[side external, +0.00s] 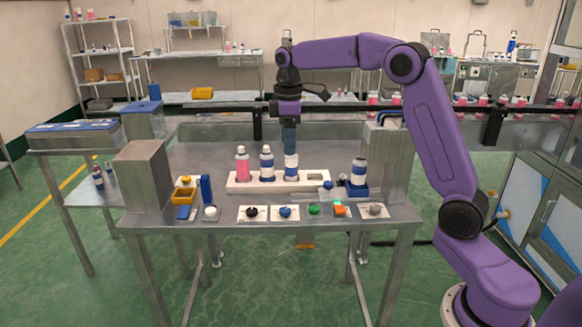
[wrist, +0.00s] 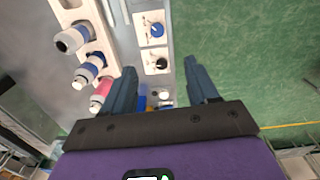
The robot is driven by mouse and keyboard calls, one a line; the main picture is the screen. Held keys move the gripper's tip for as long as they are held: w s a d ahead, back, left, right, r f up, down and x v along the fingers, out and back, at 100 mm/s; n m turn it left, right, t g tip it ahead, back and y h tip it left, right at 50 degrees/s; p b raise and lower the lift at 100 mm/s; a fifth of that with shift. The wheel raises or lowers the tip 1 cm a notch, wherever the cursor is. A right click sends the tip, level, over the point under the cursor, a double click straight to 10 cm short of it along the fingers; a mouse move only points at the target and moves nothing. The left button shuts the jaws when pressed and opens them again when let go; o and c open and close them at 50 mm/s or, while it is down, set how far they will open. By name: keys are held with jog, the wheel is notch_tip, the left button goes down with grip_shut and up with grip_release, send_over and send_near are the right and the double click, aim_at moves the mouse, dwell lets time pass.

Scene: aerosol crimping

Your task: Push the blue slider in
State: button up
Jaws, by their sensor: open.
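The blue slider appears to be the low blue carriage (side external: 350,189) at the right of the bench in the side view. A white bottle with dark blue bands (side external: 359,172) stands upright on it. The carriage cannot be made out in the wrist view. My gripper (side external: 290,148) points down over the bench, left of the carriage and well above its height, overlapping the top of the third bottle in the rack. In the wrist view my gripper (wrist: 162,83) has its two grey-blue fingers wide apart with nothing held between them.
A white rack (side external: 240,186) holds a pink bottle (side external: 242,165) and two blue-banded bottles (side external: 267,165) (side external: 292,172). Knobs and buttons line the front edge, including a black knob (side external: 252,213) and a green button (side external: 314,210). Metal housings (side external: 143,176) (side external: 390,165) stand at both ends.

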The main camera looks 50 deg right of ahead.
jog(key=s+a+n, duration=0.1)
jog(key=s+a, duration=0.8)
jog(key=shift+s+a+f, duration=0.2)
jog(key=shift+s+f, duration=0.2)
jog(key=m, duration=1.2)
send_over(329, 183)
notch_tip(329, 183, down, 17)
jog(key=shift+w+r, duration=0.1)
jog(key=shift+d, duration=0.1)
grip_shut()
